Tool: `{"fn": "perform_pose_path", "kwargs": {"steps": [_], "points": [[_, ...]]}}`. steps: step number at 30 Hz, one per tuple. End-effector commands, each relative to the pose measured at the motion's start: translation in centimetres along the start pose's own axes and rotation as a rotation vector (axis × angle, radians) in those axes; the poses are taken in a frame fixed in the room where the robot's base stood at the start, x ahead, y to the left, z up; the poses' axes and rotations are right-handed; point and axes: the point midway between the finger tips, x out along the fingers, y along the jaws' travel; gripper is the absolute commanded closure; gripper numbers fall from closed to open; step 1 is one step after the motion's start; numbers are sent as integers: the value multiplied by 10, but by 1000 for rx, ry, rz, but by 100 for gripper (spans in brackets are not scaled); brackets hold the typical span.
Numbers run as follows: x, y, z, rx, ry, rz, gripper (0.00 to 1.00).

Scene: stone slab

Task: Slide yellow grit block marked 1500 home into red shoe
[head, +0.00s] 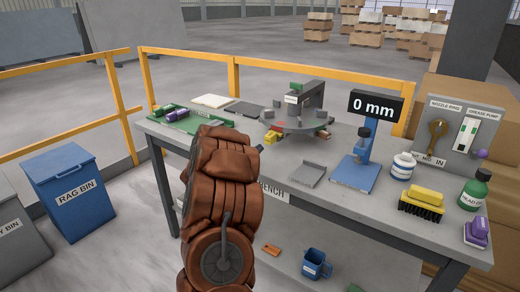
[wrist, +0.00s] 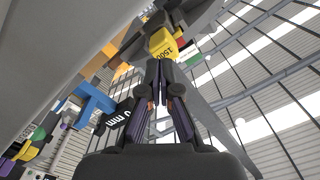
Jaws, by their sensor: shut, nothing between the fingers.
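The yellow grit block marked 1500 (wrist: 163,43) is just beyond my fingertips in the wrist view. In the head view a yellow block (head: 271,137) sits low at the left side of the round grey machine (head: 294,123). A small red part shows close by it, and I cannot tell clearly whether this is the red shoe or how far in the block sits. My gripper (wrist: 160,64) is shut and empty, its tips pointing at the block and close to it; whether they touch is unclear. In the head view my arm hides most of the gripper.
A grey tray (head: 308,173) lies on the bench in front of the machine. A blue stand (head: 358,170) with a "0 mm" display (head: 376,105) stands to its right. A yellow brush (head: 422,201) and green bottle (head: 475,190) are at the right end. A green mat (head: 190,122) lies left.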

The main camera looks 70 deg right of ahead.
Motion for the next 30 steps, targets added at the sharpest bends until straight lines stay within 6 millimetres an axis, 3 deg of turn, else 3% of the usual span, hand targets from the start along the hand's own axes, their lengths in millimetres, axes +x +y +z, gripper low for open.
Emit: {"fn": "perform_pose_path", "kwargs": {"steps": [9,15,21,30], "points": [[-61,-2,0,1,-2,-4,100],[-89,-1,0,1,0,-3,100],[-101,-1,0,1,1,-3,100],[-101,0,-1,0,3,-2,100]]}}
